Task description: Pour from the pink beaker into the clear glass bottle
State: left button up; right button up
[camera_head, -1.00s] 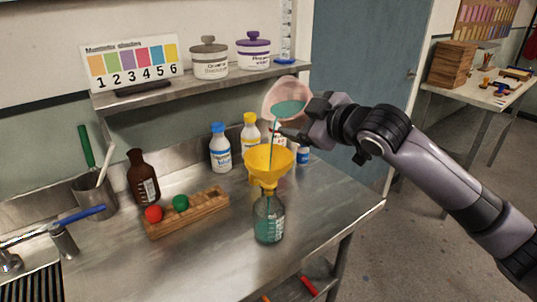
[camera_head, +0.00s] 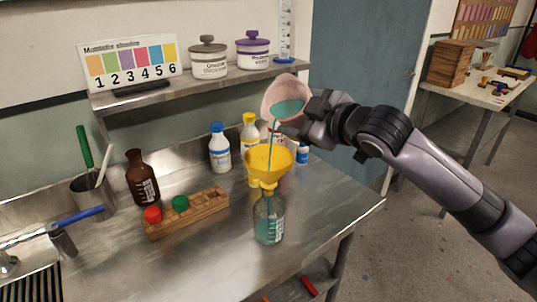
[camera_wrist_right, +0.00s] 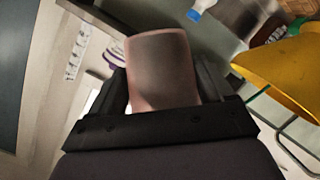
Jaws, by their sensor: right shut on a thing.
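The pink beaker (camera_head: 288,92) is tilted over the yellow funnel (camera_head: 268,162), with teal liquid showing inside it. My right gripper (camera_head: 303,118) is shut on the beaker, which also shows between the fingers in the right wrist view (camera_wrist_right: 162,68). A thin teal stream runs from the beaker's lip down into the funnel. The funnel sits in the neck of the clear glass bottle (camera_head: 269,212), which stands upright on the steel bench. Teal liquid shows in the lower part of the bottle. My left gripper is in neither view.
White bottles with blue (camera_head: 219,150) and yellow caps stand behind the funnel. A shelf (camera_head: 200,88) with lidded jars is above. The bench front is clear.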

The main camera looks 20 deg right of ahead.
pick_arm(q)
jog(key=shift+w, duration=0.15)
pick_arm(e)
jog(key=shift+r, duration=0.15)
dwell(0.4)
pick_arm(q)
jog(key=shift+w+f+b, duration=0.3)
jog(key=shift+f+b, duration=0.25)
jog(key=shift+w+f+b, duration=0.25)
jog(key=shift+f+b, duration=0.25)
jog(key=shift+b, duration=0.05)
pick_arm(e)
jog(key=shift+n+t, duration=0.5)
jog(key=shift+n, duration=0.2)
